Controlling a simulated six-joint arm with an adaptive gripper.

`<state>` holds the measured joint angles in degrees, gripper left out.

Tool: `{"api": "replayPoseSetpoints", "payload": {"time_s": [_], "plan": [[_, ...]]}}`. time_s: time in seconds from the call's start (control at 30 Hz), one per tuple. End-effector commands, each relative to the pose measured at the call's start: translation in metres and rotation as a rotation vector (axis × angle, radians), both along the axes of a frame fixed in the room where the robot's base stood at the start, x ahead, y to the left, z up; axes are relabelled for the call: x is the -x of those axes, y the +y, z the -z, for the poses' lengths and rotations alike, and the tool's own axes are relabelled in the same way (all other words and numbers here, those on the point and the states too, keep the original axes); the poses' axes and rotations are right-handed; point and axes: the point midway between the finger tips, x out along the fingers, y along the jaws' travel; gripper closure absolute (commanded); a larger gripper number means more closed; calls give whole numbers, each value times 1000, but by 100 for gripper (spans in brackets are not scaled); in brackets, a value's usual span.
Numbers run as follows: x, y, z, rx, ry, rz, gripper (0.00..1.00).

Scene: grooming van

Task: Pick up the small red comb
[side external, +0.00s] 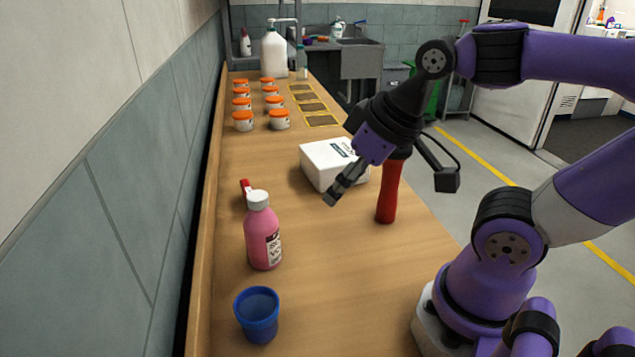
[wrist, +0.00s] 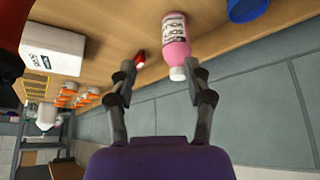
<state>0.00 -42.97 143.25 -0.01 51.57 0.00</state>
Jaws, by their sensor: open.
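A small red object (side external: 246,187), probably the red comb, lies on the wooden bench behind the pink bottle, near the wall. The bottle hides part of it. In the wrist view it shows as a small red shape (wrist: 140,56) with a pale end, just beyond the left fingertip. My gripper (side external: 335,196) is open and empty, above the bench in front of the white box and to the right of the red object. In the wrist view its two fingers (wrist: 160,68) stand apart with nothing between them.
A pink bottle (side external: 263,238) with a white cap stands close to the red object. A blue cup (side external: 257,315) is nearer. A white box (side external: 325,162) and an upright red cylinder (side external: 388,195) stand to the right. Several orange-lidded jars (side external: 279,119) stand farther back. The wall (side external: 130,190) borders the bench.

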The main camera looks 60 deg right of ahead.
Motion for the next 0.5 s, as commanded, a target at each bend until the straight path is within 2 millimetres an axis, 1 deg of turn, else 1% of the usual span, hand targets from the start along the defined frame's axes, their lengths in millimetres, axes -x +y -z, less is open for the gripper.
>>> {"api": "replayPoseSetpoints", "payload": {"time_s": [0.17, 0.27, 0.37, 0.4, 0.47, 0.5], "plan": [[-4, -1, -2, -1, 2, 8, 41], [-18, -4, -8, -6, 14, 45, 41], [-48, -11, -16, -15, 32, 112, 41], [-64, -14, -18, -19, 39, 148, 41], [-89, -19, -18, -24, 49, 202, 41], [-105, -23, -17, -26, 56, 238, 41]]}}
